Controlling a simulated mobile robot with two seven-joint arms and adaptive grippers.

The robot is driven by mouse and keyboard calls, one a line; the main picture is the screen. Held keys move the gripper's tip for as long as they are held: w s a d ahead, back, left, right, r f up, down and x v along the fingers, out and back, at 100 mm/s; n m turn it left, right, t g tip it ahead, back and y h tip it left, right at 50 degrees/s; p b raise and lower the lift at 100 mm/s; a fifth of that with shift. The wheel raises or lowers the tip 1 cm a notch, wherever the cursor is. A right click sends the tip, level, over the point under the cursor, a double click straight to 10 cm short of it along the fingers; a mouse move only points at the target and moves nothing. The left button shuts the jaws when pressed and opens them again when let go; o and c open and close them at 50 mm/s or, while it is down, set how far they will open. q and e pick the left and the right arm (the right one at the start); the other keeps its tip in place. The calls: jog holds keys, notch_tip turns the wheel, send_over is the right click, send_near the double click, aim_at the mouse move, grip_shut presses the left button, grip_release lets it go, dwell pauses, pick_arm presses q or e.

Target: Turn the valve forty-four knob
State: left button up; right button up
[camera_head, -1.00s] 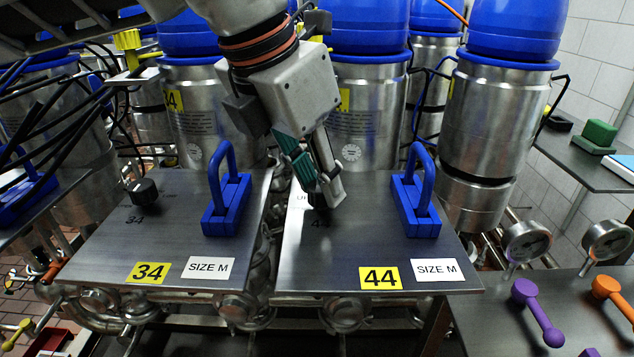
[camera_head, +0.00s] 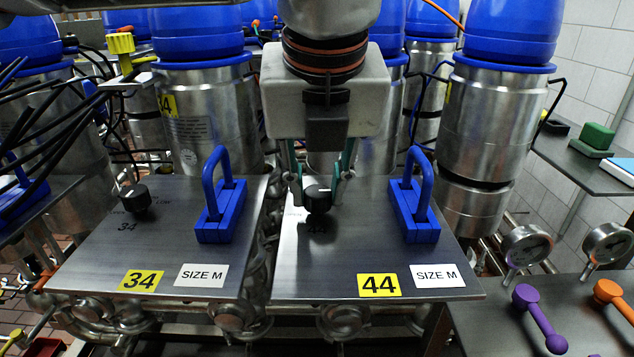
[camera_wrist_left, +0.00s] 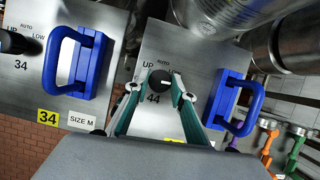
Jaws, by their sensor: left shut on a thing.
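The valve 44 knob (camera_head: 318,199) is a small black dial with a white pointer line, on a steel panel (camera_head: 360,262) with a yellow 44 label (camera_head: 379,285). In the head view the pointer line points right. My left gripper (camera_head: 318,192) comes down from above, shut on the knob with a finger on either side. In the left wrist view the knob (camera_wrist_left: 160,81) sits between the fingertips of the left gripper (camera_wrist_left: 160,88). The fingers hide part of the printed position words. My right gripper is not in view.
Blue handles stand on panel 44 (camera_head: 416,205) and panel 34 (camera_head: 220,205). A black knob 34 (camera_head: 135,198) is on the left panel. Steel canisters with blue tops rise behind. Purple (camera_head: 538,318) and orange (camera_head: 608,292) levers and gauges are at the right.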

pick_arm(q)
jog(key=shift+n, duration=0.6)
jog(key=o, duration=1.1)
jog(key=v, duration=1.2)
jog(key=shift+d, duration=0.25)
jog(key=shift+w, duration=0.1)
